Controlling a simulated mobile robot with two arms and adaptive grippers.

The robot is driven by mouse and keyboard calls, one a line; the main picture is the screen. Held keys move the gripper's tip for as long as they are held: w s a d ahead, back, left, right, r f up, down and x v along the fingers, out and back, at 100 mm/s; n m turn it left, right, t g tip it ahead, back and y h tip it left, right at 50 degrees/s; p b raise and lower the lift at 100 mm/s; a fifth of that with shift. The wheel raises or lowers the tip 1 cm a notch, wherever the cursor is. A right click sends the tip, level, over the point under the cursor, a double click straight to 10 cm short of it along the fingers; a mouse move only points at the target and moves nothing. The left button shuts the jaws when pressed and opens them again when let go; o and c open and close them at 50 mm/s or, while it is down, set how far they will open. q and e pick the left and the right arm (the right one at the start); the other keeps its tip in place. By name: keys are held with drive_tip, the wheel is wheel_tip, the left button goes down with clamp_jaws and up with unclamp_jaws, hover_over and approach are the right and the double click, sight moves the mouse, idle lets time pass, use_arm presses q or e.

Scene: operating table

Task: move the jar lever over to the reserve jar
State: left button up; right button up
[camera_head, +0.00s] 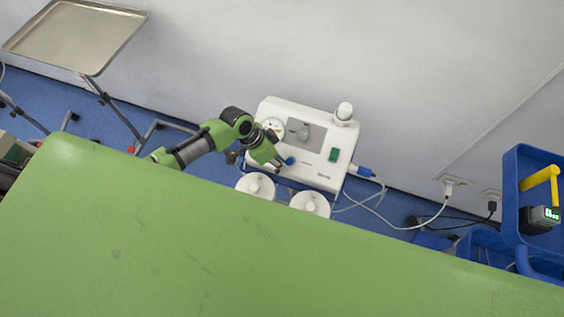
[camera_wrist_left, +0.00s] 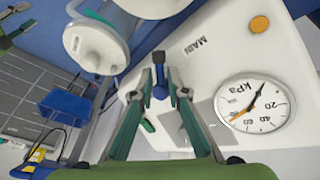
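The jar lever, a small blue handle (camera_head: 289,161), sits low on the front of the white suction unit (camera_head: 322,175). In the left wrist view the lever (camera_wrist_left: 159,75) shows between my fingertips. My left gripper (camera_head: 280,162) is at the lever; its green fingers (camera_wrist_left: 160,80) stand either side of it, apparently with small gaps.
A green operating table (camera_head: 200,245) fills the foreground, partly hiding the jars. A metal tray (camera_head: 75,35) stands far left; a blue cart (camera_head: 530,215) stands right.

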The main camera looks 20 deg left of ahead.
use_arm(q)
drive_tip(key=shift+d+f, duration=0.15)
drive_tip(key=shift+f, duration=0.35)
use_arm(e)
drive_tip(key=shift+w+d, duration=0.1)
drive_tip(key=shift+d, duration=0.1)
